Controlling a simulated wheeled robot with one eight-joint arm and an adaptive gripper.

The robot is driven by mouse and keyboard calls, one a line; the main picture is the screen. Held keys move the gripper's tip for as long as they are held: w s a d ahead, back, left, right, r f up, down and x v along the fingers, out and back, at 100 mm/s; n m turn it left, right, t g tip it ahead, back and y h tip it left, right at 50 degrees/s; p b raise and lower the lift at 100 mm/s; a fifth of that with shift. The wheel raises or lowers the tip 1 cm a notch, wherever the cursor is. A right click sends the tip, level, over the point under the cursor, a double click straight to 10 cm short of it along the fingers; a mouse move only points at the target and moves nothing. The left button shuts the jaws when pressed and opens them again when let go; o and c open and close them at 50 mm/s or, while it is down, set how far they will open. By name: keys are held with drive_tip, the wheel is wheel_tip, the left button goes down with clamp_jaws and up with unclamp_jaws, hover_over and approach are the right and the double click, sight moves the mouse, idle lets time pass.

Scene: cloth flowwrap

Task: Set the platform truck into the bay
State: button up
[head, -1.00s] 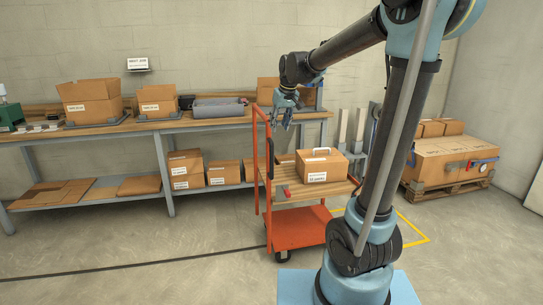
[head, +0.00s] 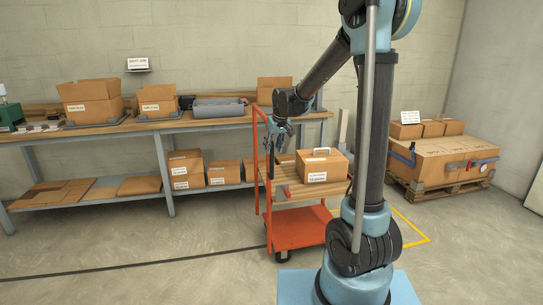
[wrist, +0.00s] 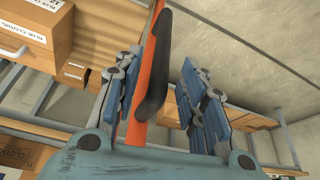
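The platform truck (head: 298,232) is orange-red with a wooden upper deck and an upright handle frame on its left. It stands in front of the bench. A carton (head: 322,166) with a handle sits on its upper deck. The bay is a yellow floor outline (head: 417,239) to the right of and behind the truck, partly hidden by the truck and my arm. My gripper (head: 276,140) is at the handle frame, pointing down. In the wrist view its fingers (wrist: 160,68) are apart, with the orange handle and black grip (wrist: 153,70) showing between them. Contact cannot be told.
A long bench (head: 150,128) with cartons runs behind the truck. A pallet (head: 455,187) with a large strapped carton stands right of the bay. A dark line (head: 130,267) crosses the floor. The floor at front left is clear.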

drive_tip(key=shift+x, duration=2.2)
clamp_jaws()
